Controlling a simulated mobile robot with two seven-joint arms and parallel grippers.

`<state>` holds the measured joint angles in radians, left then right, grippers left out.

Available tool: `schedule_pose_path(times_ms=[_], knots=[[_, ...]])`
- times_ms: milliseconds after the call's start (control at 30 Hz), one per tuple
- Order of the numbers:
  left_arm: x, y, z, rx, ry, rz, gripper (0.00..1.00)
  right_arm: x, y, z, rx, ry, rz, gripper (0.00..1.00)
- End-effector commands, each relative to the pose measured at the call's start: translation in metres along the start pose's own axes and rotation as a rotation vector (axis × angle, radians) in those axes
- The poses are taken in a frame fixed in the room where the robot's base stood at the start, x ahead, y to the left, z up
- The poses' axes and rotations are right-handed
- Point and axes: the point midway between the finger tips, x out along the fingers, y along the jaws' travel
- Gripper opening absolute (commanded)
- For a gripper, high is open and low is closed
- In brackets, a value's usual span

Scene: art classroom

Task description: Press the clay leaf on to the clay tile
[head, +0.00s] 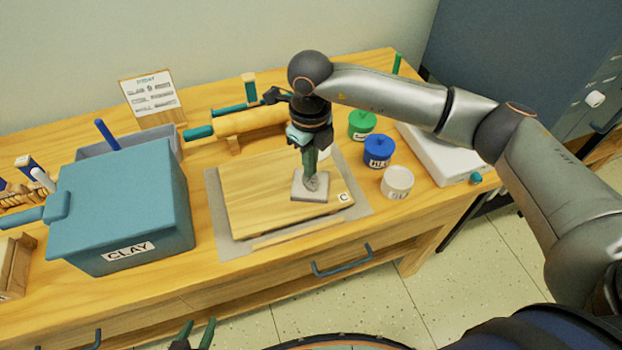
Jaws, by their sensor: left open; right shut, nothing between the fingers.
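The clay tile (299,192) is a small pale grey square lying on the right part of a wooden board. A darker grey shape on its top, seemingly the clay leaf (313,186), lies under my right gripper's fingertips. My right gripper (311,174) points straight down over the tile, shut, with nothing between its fingers. Its tips look to be at or just above the leaf; whether they touch cannot be told. The fingers hide part of the leaf and tile. My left gripper (198,334) is open and empty at the bottom edge, in front of the table.
The wooden board (250,195) lies on a grey mat (216,212). A teal CLAY bin (120,205) stands left. A rolling pin (240,122) lies behind. Green (362,124), blue (378,151) and white (397,182) jars stand right of the board.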

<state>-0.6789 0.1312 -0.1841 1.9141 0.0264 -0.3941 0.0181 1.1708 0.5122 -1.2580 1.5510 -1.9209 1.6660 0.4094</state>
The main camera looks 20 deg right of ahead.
Motion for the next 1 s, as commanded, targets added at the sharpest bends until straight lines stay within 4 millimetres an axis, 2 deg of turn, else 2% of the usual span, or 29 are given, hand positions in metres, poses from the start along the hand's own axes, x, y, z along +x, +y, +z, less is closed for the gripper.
schedule_pose_path(times_ms=[567, 1000], knots=[[0.0, 0.001, 0.002, -0.002, -0.003, 0.001, 0.5, 0.001, 0.0, 0.0, 0.0, 0.0, 0.0, 0.0], [0.008, -0.001, 0.008, 0.0, 0.0, 0.0, 0.5, 0.014, 0.0, 0.0, 0.0, 0.0, 0.0, 0.0]])
